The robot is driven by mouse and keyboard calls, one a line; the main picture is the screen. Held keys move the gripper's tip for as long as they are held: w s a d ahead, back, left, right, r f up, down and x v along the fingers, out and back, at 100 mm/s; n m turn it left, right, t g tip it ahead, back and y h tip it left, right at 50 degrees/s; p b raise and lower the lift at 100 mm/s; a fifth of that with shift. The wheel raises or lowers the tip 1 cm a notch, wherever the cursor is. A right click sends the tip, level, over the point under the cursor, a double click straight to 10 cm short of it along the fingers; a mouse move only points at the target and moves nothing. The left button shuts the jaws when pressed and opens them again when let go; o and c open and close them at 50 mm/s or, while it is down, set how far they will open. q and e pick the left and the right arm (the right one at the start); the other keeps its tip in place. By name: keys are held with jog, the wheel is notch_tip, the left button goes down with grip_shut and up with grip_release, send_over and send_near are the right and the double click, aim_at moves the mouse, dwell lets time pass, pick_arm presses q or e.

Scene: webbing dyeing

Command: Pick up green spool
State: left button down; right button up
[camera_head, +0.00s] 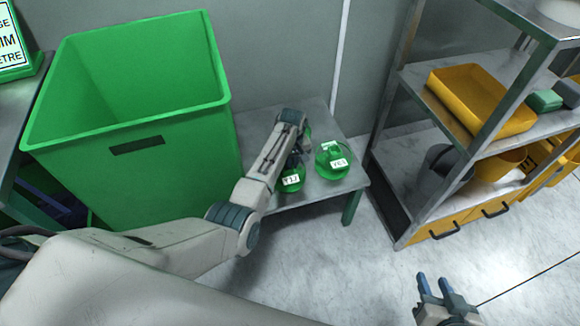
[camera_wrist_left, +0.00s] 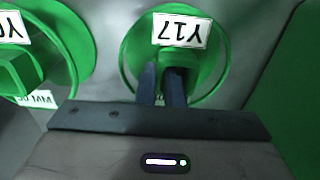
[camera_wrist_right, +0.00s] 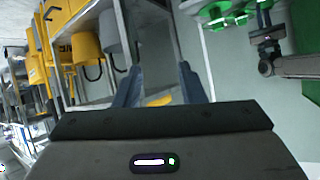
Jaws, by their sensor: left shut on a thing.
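A green spool with a white label reading Y17 (camera_wrist_left: 175,30) is upright on a low grey table; in the head view it (camera_head: 291,184) is partly hidden by my left arm. My left gripper (camera_head: 297,152) is over it. In the left wrist view the left fingers (camera_wrist_left: 164,84) are close together, shut on the spool's middle part. A second green spool (camera_head: 332,163) stands to its right in the head view, apart from it, and shows at the left of the left wrist view (camera_wrist_left: 60,50). My right gripper (camera_head: 433,284) is open and empty above the floor.
A large green bin (camera_head: 130,130) stands left of the low table (camera_head: 342,184). A metal shelf (camera_head: 480,165) with a yellow tray (camera_head: 478,98) and yellow buckets stands to the right. The floor (camera_head: 330,255) in front is clear.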

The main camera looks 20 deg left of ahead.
aim_at(292, 175)
pick_arm(q)
jog(key=shift+r, duration=0.1)
pick_arm(e)
jog(key=shift+s, duration=0.1)
